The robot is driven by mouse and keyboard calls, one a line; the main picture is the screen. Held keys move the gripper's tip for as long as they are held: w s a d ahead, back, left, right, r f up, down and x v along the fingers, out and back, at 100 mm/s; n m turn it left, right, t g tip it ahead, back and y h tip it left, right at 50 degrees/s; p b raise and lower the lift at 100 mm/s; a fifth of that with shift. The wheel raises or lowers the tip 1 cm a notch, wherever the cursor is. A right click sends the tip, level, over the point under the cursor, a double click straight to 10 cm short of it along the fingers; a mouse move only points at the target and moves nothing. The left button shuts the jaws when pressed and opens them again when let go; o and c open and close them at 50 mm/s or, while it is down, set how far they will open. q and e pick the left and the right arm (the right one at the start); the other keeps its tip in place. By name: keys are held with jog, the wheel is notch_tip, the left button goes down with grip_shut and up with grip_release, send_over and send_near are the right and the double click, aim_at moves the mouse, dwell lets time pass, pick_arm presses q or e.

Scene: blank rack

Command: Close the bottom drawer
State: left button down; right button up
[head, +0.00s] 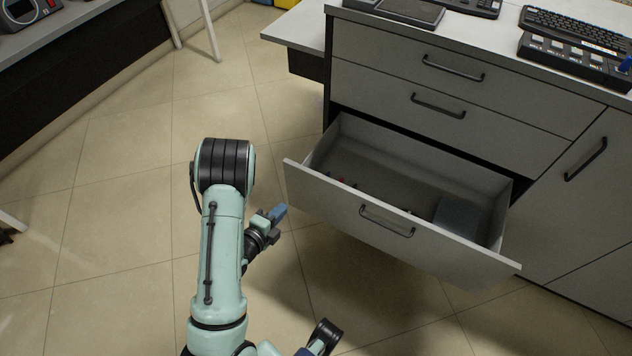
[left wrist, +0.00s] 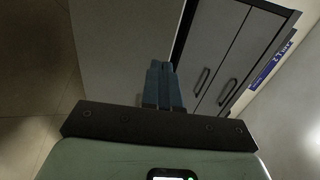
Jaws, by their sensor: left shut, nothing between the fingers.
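The bottom drawer (head: 390,228) of the grey cabinet is pulled well out, with its dark bar handle (head: 386,221) on the front panel. A few small items and a pale flat piece lie inside it. My left gripper (head: 277,214) is shut and empty, left of the drawer front and apart from it in the head view. In the left wrist view its blue fingers (left wrist: 161,86) are together, with a pale panel, likely the drawer front (left wrist: 122,48), beyond them. My right gripper does not show clearly in either view.
The top drawer (head: 450,75) and the middle drawer (head: 437,112) are shut. A cabinet door (head: 580,185) is at the right. A keyboard (head: 575,28) and other devices stand on the countertop. Open tiled floor (head: 120,215) lies to the left.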

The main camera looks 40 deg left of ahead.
pick_arm(q)
jog(key=b, duration=0.2)
send_near(310, 176)
jog(key=x, duration=0.5)
jog(key=shift+w+f, duration=0.2)
jog(key=shift+f, duration=0.1)
jog(key=shift+w+a, duration=0.2)
jog(key=shift+w, duration=0.25)
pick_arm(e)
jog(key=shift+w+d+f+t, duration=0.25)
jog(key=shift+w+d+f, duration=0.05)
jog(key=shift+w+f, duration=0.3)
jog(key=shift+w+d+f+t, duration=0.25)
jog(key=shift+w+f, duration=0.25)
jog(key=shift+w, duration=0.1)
